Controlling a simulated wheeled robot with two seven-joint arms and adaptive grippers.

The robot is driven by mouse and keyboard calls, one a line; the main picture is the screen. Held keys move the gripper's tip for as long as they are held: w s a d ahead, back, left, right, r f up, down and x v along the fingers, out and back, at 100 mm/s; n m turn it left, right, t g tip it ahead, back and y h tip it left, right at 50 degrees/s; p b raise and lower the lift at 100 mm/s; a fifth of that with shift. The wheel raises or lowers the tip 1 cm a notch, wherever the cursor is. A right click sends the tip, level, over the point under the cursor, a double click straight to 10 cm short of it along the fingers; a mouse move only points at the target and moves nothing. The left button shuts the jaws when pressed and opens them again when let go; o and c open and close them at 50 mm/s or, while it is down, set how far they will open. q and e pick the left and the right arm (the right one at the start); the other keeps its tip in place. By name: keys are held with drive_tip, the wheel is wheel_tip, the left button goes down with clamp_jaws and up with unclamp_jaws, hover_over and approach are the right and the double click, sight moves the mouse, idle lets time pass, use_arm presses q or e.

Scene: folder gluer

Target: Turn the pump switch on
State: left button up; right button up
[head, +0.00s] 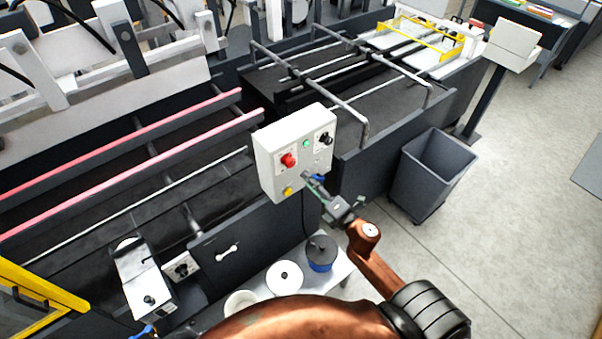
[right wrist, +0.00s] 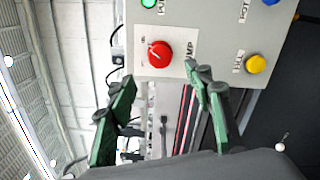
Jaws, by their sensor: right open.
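The light grey control box (head: 268,158) stands at the machine's side. Its red rotary knob (head: 288,160) sits on a white label plate. In the right wrist view the red knob (right wrist: 160,54) has a pale pointer mark, and the partly hidden lettering beside it seems to read PUMP; the position marks are too small to read. My right gripper (head: 311,180) is at the lower right of the box. In the right wrist view my right gripper (right wrist: 163,82) is open and empty, its green fingers below the knob and apart from it. My left gripper is not in view.
The box also carries a green button (head: 306,143), a black knob (head: 325,139) and a yellow button (head: 288,190). A blue button (right wrist: 270,2) shows at the picture edge. A grey bin (head: 432,170) stands right on open floor. Pots (head: 285,278) sit on a low shelf below.

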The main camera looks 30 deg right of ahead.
drive_tip(key=shift+s+d, duration=0.15)
drive_tip(key=shift+s, duration=1.5)
